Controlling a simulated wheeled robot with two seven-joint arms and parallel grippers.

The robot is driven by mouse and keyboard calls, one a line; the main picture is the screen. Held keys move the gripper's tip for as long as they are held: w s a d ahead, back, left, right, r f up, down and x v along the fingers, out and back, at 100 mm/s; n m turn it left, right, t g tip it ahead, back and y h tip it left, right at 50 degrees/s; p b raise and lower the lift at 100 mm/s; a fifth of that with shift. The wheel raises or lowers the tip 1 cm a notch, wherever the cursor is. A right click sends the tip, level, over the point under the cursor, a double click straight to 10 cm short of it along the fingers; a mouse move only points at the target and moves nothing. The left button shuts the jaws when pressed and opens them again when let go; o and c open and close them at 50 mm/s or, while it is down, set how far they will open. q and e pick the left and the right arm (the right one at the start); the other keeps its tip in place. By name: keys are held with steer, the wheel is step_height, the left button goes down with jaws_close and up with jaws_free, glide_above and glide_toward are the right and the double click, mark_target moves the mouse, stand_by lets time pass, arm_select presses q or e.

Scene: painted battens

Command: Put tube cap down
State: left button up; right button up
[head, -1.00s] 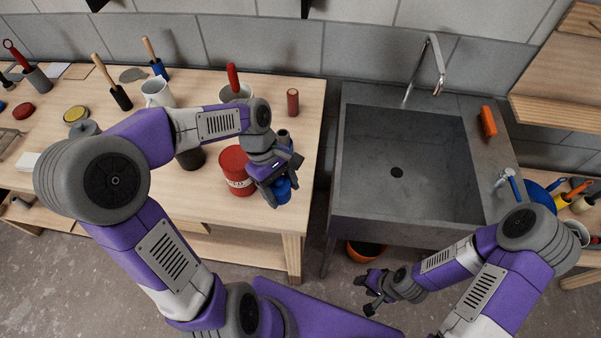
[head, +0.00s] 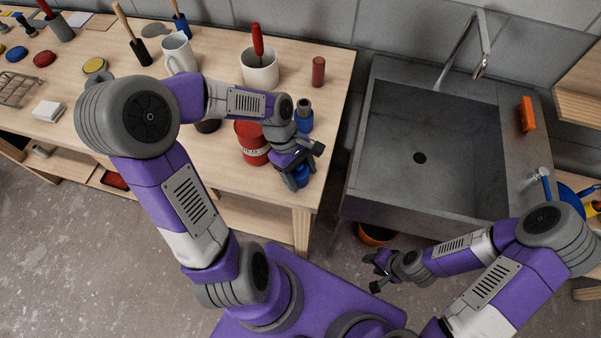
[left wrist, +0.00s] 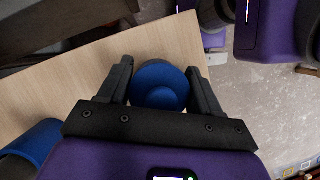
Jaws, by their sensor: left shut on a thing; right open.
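My left gripper (head: 300,168) is shut on the blue tube cap (head: 302,176) near the table's front right corner. In the left wrist view the round blue cap (left wrist: 160,84) sits between the two dark fingers of the left gripper (left wrist: 160,88), over the wooden top. Whether the cap touches the table cannot be told. A blue tube (head: 304,122) with a dark grey top stands just behind the gripper. A blue body shows at lower left in the left wrist view (left wrist: 32,146). My right gripper (head: 378,272) is open and empty in front of the sink.
A red can (head: 251,145) stands close left of the left gripper. A white pot (head: 260,74) with a red-handled tool and a red-brown cylinder (head: 318,71) stand farther back. The grey sink (head: 425,185) lies right of the wooden table (head: 210,160), across a gap.

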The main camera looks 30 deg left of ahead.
arm_select(q)
steer(key=o, duration=1)
steer(key=shift+r, duration=0.15)
steer(key=p+v, duration=0.3)
steer(key=v, duration=0.9)
